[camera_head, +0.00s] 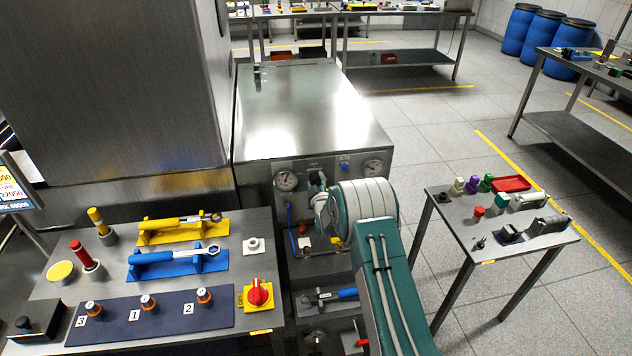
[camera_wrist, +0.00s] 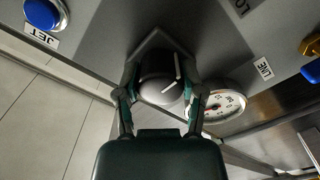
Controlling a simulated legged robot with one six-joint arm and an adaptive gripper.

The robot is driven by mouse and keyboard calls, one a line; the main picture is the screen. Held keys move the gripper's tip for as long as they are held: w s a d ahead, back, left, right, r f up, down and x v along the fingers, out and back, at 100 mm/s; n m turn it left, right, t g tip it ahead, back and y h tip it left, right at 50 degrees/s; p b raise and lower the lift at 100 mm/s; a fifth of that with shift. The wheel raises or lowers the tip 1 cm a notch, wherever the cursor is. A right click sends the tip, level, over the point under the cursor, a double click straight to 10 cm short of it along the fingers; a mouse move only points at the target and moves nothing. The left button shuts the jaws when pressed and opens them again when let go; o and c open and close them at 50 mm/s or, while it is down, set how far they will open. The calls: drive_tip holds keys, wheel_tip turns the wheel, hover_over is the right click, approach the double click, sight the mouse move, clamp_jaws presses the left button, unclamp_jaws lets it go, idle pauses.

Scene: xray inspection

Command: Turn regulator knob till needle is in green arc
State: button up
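The regulator knob (camera_wrist: 163,80) is a black round knob with a white line on its face, seen in the wrist view on the grey panel. My gripper (camera_wrist: 163,94) has one finger on each side of the knob, and both fingers appear to touch it. In the head view my arm hides most of the gripper and the knob. A round white-faced gauge (camera_wrist: 222,106) is beside the right finger in the wrist view, partly covered by it. The same gauge (camera_head: 287,180) shows at the panel's left in the head view.
A blue button (camera_wrist: 42,14) labelled JET and a LINE label (camera_wrist: 263,68) are on the panel. A tool table (camera_head: 150,275) stands at left and a small table (camera_head: 480,245) at right, with floor between.

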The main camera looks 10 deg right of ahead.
drive_tip(key=shift+a+f+n, duration=0.1)
drive_tip(key=shift+n, duration=0.2)
drive_tip(key=n, duration=0.4)
drive_tip(key=shift+n, duration=2.7)
drive_tip(key=shift+f, duration=0.1)
drive_tip(key=o, duration=1.1)
drive_tip(key=shift+f, duration=0.1)
drive_tip(key=shift+o, duration=0.3)
drive_tip(key=shift+a, duration=0.1)
drive_tip(key=shift+r, duration=0.2)
